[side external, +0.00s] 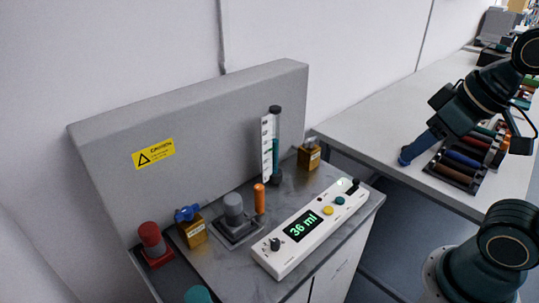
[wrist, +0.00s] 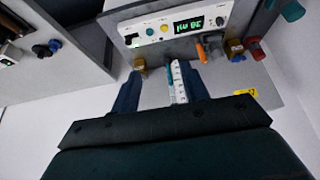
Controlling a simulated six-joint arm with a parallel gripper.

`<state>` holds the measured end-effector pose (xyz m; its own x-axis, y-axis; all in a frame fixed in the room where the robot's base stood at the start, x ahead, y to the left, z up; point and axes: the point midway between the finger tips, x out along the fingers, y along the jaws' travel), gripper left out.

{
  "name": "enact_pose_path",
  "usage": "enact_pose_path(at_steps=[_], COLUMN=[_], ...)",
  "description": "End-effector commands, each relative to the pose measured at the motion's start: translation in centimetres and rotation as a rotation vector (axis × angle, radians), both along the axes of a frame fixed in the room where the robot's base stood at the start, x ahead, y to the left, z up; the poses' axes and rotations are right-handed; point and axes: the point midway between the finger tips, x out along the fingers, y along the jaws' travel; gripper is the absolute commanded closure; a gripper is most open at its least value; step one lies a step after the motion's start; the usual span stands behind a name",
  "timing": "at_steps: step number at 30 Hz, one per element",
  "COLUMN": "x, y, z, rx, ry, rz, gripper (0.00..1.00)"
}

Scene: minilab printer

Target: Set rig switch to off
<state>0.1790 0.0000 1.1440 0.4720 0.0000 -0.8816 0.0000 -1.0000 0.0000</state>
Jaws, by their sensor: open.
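A white control panel (side external: 290,262) lies on the grey cabinet top, with a green "36 ml" display. A small black switch (side external: 352,187) sits at its far right end; I cannot read its position or label. The panel also shows inverted in the wrist view (wrist: 180,27), with the black switch (wrist: 131,41) at its left end beside a green light. My gripper (side external: 405,157) is up and to the right of the panel, over the bench edge, apart from the switch. In the wrist view my gripper (wrist: 160,88) has its two blue fingers spread, holding nothing.
A graduated cylinder (side external: 276,150) stands behind the panel. An orange peg (side external: 259,199), a grey-capped fixture (side external: 234,210), amber blocks (side external: 309,157) and a red knob (side external: 152,240) are nearby. A rack of colored cylinders (side external: 465,160) sits on the right bench. A gap separates bench and cabinet.

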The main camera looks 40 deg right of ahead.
Motion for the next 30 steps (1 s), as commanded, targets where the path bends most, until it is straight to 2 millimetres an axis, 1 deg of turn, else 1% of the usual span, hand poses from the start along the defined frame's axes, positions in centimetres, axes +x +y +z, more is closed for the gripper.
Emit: enact_pose_path(at_steps=[13,14,18,20,21,26,30], x=[0.0,0.0,0.1,0.3,0.5,1.7,3.4], y=[0.0,0.0,0.0,-0.1,-0.1,-0.3,-0.8], z=[0.0,0.0,0.1,0.1,0.2,0.6,1.0], rx=[0.000,0.000,0.002,0.003,0.006,0.022,0.044], ry=[0.000,0.000,0.003,0.008,0.014,0.054,0.108], rz=[0.000,0.000,-0.004,-0.008,-0.014,-0.051,-0.101], gripper=[0.55,0.57,0.84,0.96,1.00,1.00,1.00])
